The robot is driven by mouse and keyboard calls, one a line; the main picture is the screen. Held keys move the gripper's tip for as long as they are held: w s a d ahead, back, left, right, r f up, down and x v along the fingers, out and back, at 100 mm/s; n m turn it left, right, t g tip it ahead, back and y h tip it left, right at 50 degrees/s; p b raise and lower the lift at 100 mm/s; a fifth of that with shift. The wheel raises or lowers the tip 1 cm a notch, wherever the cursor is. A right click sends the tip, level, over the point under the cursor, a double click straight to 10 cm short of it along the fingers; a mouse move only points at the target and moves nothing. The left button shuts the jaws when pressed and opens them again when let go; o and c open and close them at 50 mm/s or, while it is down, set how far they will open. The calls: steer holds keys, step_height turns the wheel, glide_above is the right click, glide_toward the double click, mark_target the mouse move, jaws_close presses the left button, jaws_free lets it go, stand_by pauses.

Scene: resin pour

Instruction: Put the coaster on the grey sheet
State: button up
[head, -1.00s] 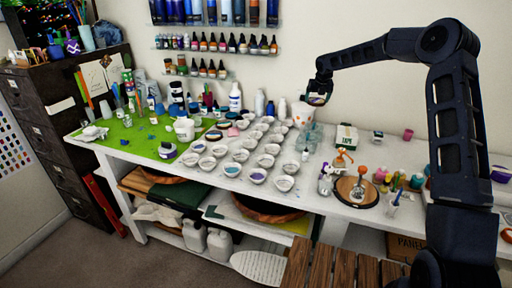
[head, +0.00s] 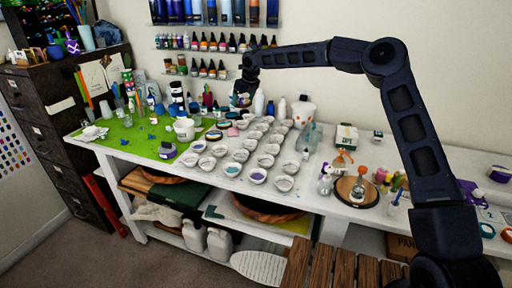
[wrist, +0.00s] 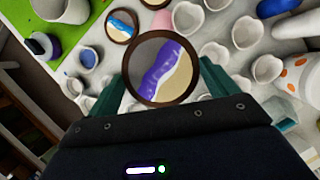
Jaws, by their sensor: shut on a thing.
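My gripper (wrist: 160,82) is shut on a round coaster (wrist: 161,68) with a dark rim and a purple, cream and grey face. In the wrist view the fingers sit at its left and right edges. In the head view my gripper (head: 243,93) is high over the back of the white worktable, near the shelves, and the coaster is small and hard to make out. A second coaster (wrist: 121,25), blue, white and brown, lies on the table near the green mat. I cannot pick out a grey sheet in either view.
Many small white cups (head: 257,175) crowd the middle of the worktable. The green mat (head: 140,137) at left holds jars and cups. An orange-dotted white container (head: 303,112) stands at the back. Bottle shelves (head: 215,51) line the wall close to my gripper.

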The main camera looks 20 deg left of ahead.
mark_target(234, 141)
steer(key=shift+n, duration=0.5)
steer(key=s+a, duration=0.3)
steer(key=shift+a+r, duration=0.1)
steer(key=shift+r, duration=0.15)
steer(key=shift+s+a+f, duration=0.1)
steer(key=shift+s+f, duration=0.05)
steer(key=shift+f, duration=0.15)
step_height(234, 141, down, 19)
steer(key=shift+f, duration=0.1)
steer(key=shift+f, duration=0.15)
steer(key=o, duration=0.8)
steer(key=shift+o, duration=0.2)
steer(key=v, duration=1.2)
steer(key=shift+d, duration=0.2)
